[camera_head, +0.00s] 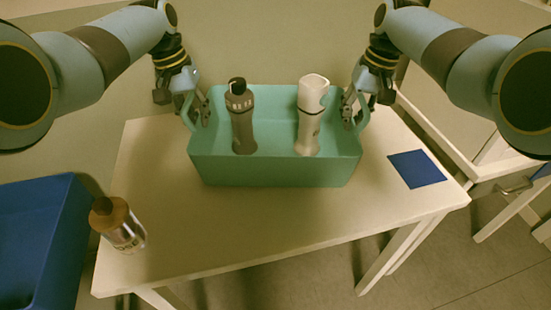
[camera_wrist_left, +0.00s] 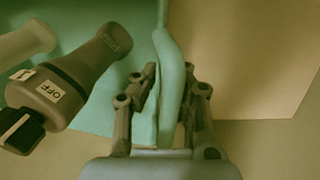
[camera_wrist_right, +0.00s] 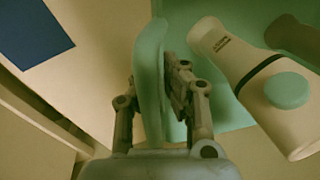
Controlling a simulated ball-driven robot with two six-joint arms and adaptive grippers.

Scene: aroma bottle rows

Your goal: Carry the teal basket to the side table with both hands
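The teal basket (camera_head: 275,171) is on the pale table (camera_head: 225,225), near its back edge; I cannot tell if it is slightly raised. It holds a dark grey bottle (camera_head: 241,120) and a white bottle (camera_head: 310,120), both standing. My left gripper (camera_head: 197,112) has its fingers on both sides of the basket's left handle (camera_wrist_left: 172,85), appearing shut on it. My right gripper (camera_head: 352,110) has its fingers on both sides of the right handle (camera_wrist_right: 149,80), also appearing shut on it. Both bottles show beside the handles in the wrist views.
A metallic bottle with a brown cap (camera_head: 118,226) stands at the table's left edge. A blue bin (camera_head: 45,215) is at the far left. A flat blue square (camera_head: 417,169) lies on the table's right side. Another pale furniture piece (camera_head: 455,135) is at the right. The table's front middle is clear.

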